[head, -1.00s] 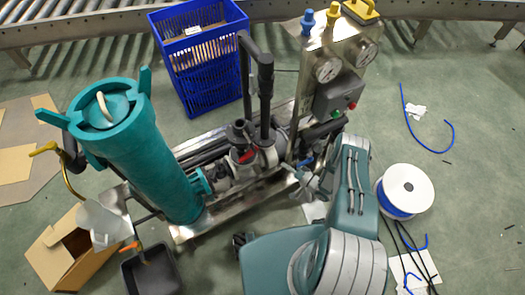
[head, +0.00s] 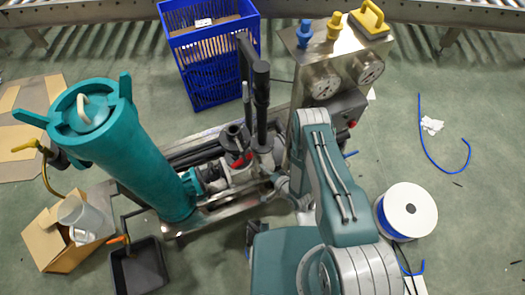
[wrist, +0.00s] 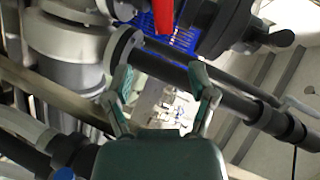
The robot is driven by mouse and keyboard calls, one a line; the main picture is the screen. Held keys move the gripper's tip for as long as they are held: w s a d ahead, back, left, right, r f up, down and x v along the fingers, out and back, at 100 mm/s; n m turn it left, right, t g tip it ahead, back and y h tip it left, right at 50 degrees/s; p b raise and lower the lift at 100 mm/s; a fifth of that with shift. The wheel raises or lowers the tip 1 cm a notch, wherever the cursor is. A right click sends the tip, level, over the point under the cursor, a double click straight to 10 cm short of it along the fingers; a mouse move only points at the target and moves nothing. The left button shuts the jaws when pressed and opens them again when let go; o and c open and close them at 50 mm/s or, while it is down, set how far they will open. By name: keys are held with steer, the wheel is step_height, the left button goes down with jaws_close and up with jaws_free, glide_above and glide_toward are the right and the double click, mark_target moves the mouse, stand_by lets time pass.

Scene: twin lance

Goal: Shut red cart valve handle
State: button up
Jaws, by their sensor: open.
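The red valve handle (head: 241,160) sits on the grey pipework in the middle of the steel cart (head: 215,218). In the wrist view the red handle (wrist: 163,16) shows at the top edge, beyond my fingertips, and is partly cut off. My gripper (wrist: 160,80) is open and empty, with a dark pipe (wrist: 175,72) crossing behind the fingers. The gripper appears apart from the handle. In the head view my arm comes in from the lower right, and the fingers cannot be made out clearly among the pipes.
A teal filter cylinder (head: 140,155) stands at the cart's left. A steel gauge panel (head: 335,65) and black upright pipes (head: 261,105) rise near the handle. A blue crate (head: 210,65) stands behind. A white cable spool (head: 407,208) is at the right. The floor right of the cart is mostly clear.

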mark_target(250, 158)
steer(key=x, duration=1)
steer(key=shift+s+a, duration=0.25)
steer(key=shift+s, duration=0.05)
steer(key=shift+w+a+f, duration=0.15)
steer(key=shift+w+a, duration=0.05)
steer(key=shift+a, duration=0.25)
steer(key=shift+w+a+f, duration=0.15)
steer(key=shift+a, duration=0.25)
steer(key=shift+d, duration=0.35)
jaws_close()
